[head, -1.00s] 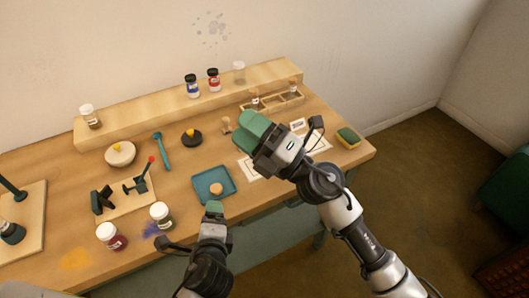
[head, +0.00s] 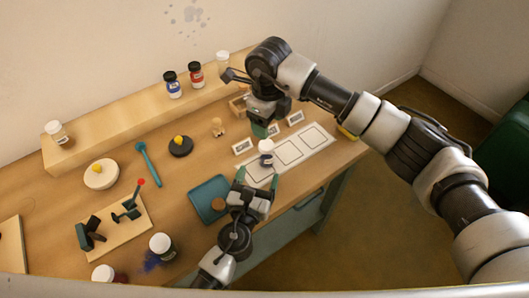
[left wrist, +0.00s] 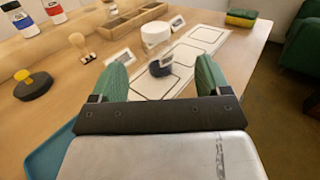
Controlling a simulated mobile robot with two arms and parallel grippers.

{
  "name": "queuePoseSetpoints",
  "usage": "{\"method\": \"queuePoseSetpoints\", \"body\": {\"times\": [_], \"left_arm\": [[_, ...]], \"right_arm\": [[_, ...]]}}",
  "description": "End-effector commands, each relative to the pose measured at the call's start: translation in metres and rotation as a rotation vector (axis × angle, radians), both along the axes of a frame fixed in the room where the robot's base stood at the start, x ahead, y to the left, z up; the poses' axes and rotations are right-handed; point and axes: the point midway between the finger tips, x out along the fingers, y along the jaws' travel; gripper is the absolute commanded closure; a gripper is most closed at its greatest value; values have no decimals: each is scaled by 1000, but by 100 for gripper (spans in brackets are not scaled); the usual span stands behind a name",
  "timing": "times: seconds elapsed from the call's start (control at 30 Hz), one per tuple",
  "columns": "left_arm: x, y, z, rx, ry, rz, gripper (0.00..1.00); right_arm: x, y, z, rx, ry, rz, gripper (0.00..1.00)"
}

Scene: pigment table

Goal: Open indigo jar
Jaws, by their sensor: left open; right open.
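A white-lidded clear jar (head: 266,147) with dark contents stands upright at the mat's left end. It also shows in the left wrist view (left wrist: 160,68); its label is unreadable, so I cannot confirm it is indigo. My left gripper (head: 257,179) is open on the near side of the jar, and in the left wrist view its green fingers (left wrist: 162,78) flank the jar with gaps. My right gripper (head: 263,128) is open, pointing down just above or behind the lid; its exact distance is unclear. The lid is on the jar.
The white mat (head: 318,137) has outlined squares, with label cards behind it. A teal tray (head: 209,187) lies left of my left gripper. Another white-lidded jar (head: 161,243) stands near a blue smear. Blue (head: 172,85) and red (head: 196,74) jars stand on the shelf.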

Motion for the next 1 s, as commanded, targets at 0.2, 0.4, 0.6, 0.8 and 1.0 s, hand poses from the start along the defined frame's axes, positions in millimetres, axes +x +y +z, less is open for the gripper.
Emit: {"method": "queuePoseSetpoints", "body": {"times": [0.2,0.4,0.6,0.8,1.0], "left_arm": [[42,-10,2,-2,-3,3,23],[70,-17,1,-1,-1,4,23],[82,-20,1,-2,0,3,23],[83,-20,1,-3,1,3,23],[82,-20,1,-3,1,4,42]], "right_arm": [[0,1,0,4,0,1,37],[-1,1,0,4,1,1,37],[-1,1,0,5,1,1,37],[-1,1,0,5,1,1,37],[-1,1,0,5,1,1,37]]}}
